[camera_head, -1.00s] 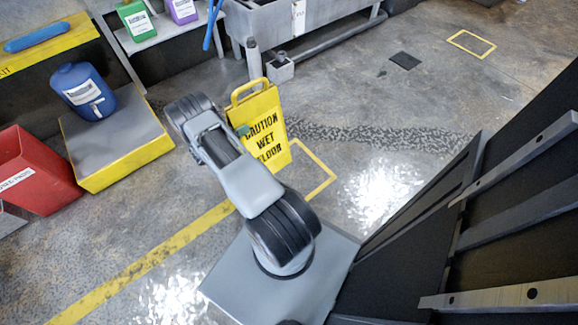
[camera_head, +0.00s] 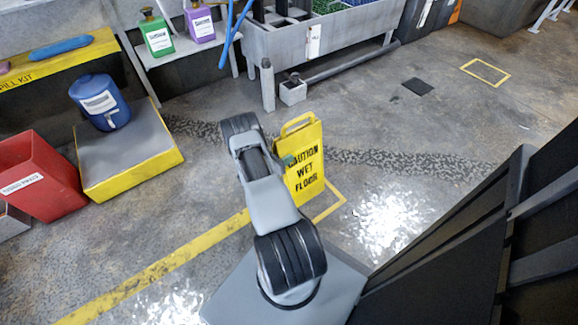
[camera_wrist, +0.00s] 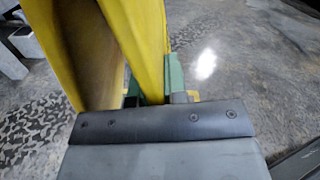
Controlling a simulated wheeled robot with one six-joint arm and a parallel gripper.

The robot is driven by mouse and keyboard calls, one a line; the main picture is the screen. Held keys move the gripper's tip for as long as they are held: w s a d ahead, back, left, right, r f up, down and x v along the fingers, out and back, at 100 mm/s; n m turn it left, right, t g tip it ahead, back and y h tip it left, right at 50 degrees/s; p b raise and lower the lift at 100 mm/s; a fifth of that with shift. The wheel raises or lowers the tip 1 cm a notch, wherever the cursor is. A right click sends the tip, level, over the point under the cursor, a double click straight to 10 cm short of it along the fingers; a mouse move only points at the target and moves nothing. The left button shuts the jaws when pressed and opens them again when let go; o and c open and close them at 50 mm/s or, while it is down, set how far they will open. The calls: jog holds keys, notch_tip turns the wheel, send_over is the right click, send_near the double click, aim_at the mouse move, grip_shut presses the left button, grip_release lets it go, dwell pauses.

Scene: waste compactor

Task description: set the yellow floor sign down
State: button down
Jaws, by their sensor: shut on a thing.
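The yellow floor sign (camera_head: 306,172) reads "CAUTION WET FLOOR" and stands roughly upright just beyond my arm in the head view. A handle loop is at its top. In the wrist view its yellow panels (camera_wrist: 110,40) spread apart, and one panel passes between the green fingers of my gripper (camera_wrist: 153,92). My gripper is shut on that panel. In the head view my arm hides the sign's left edge and most of the gripper. The sign's lower edge is close to a yellow outline on the floor; I cannot tell whether it touches the floor.
A yellow floor outline (camera_head: 334,205) shows beside the sign. A yellow-edged platform (camera_head: 135,172) with a blue jug (camera_head: 100,102) and a red bin (camera_head: 38,180) stand at left. A grey sink (camera_head: 330,40) is behind. A small yellow square (camera_head: 485,72) marks open floor at back right.

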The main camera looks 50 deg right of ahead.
jog(key=shift+s+d+f, duration=0.1)
jog(key=shift+d+f, duration=0.05)
jog(key=shift+s+d+f+b, duration=0.15)
jog(key=shift+f+b, duration=0.25)
jog(key=shift+f, duration=0.55)
jog(key=shift+s+f+b, duration=0.1)
jog(key=shift+f+b, duration=0.3)
jog(key=shift+f, duration=0.65)
jog(key=c, duration=1.2)
grip_release()
jog(key=shift+o, duration=0.2)
